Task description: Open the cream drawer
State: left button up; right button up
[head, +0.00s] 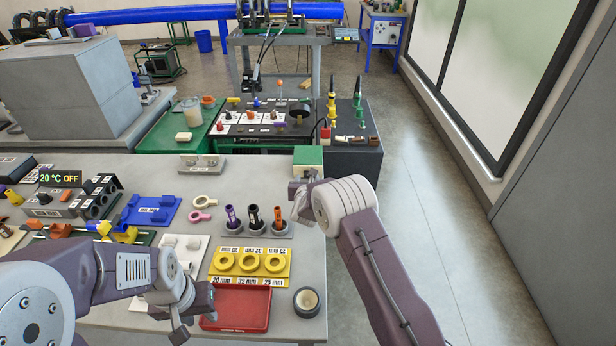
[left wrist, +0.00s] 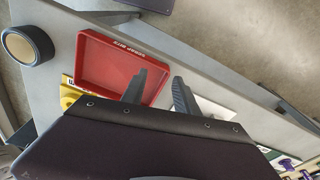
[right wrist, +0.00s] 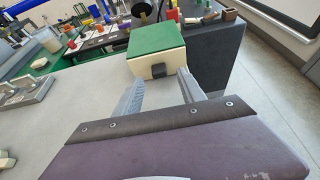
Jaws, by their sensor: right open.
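The cream drawer (right wrist: 144,69) is in a cream box with a green top (right wrist: 156,40), at the far right corner of the grey table. Its front looks shut and carries a dark block-shaped handle (right wrist: 158,71). In the head view the box (head: 308,158) is partly hidden behind my right gripper (head: 305,186). In the right wrist view my right gripper (right wrist: 160,84) is open and empty, its fingers pointing at the drawer front with the handle between their lines; contact is not visible. My left gripper (left wrist: 162,82) is open and empty near the red tray (left wrist: 112,68).
The floor to the right is clear.

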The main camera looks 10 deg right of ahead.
jog(key=x, duration=0.2)
jog(key=shift+w+a+f, duration=0.15)
jog(key=shift+w, duration=0.2)
jog(key=shift+w+d+f, duration=0.15)
jog(key=shift+w+d, duration=0.1)
jog(key=shift+w, duration=0.15)
jog(key=shift+a, duration=0.1)
jog(key=shift+c, duration=0.4)
grip_shut()
dwell(0.3)
